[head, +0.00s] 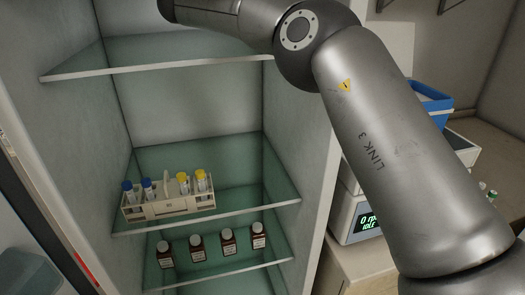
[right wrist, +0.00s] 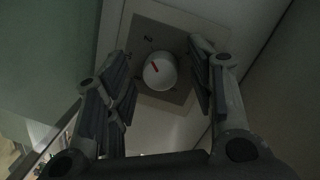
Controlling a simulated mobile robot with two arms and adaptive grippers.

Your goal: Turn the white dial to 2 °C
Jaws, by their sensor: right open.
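The white dial (right wrist: 159,71) shows in the right wrist view on a square grey plate (right wrist: 181,29). A red mark on the dial points up and to the left, and a dark numeral that looks like a 2 is printed on the plate above left of it. My right gripper (right wrist: 158,85) is open, with one finger on each side of the dial and a gap visible on both sides. The dial is not visible in the head view, where my right arm crosses the top right. My left gripper is not in view.
In the head view, the open cabinet has glass shelves (head: 150,68). A tube rack (head: 165,208) with blue- and yellow-capped tubes and several brown bottles (head: 228,241) stand on lower shelves. A device with a green display (head: 368,222) stands on the counter at right.

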